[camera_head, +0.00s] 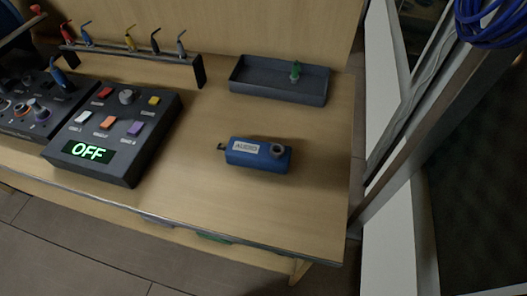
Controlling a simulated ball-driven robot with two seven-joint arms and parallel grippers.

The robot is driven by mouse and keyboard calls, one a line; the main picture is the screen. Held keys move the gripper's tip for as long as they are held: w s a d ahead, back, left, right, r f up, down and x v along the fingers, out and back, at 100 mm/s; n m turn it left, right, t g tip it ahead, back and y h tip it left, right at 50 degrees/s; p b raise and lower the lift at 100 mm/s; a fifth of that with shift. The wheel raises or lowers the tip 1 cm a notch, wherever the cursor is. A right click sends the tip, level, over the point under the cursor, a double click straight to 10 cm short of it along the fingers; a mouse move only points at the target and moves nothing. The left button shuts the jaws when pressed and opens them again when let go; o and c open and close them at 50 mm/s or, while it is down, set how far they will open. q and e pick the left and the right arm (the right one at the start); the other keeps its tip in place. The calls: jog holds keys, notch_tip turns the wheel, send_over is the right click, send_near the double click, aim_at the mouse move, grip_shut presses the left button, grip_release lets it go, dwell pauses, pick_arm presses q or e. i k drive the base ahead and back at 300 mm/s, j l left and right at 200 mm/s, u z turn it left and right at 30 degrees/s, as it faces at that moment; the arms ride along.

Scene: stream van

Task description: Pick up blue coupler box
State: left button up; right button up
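The blue coupler box (257,155) lies on the wooden desk (200,205), right of the control panel. It has a white label reading AUDIO on its side, a dark round socket near its right end and a small dark stub at its left end. Nothing touches it. Neither of my grippers shows in the head view.
A control panel (112,132) with an OFF display and a rack (135,55) of coloured plugs are at left. The desk around the box is clear. A door frame (395,150) stands right.

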aim_at(275, 158)
jog(key=k+j+z, duration=0.2)
jog(key=z, duration=0.15)
jog(key=k+j+z, duration=0.1)
jog(key=k+z, duration=0.6)
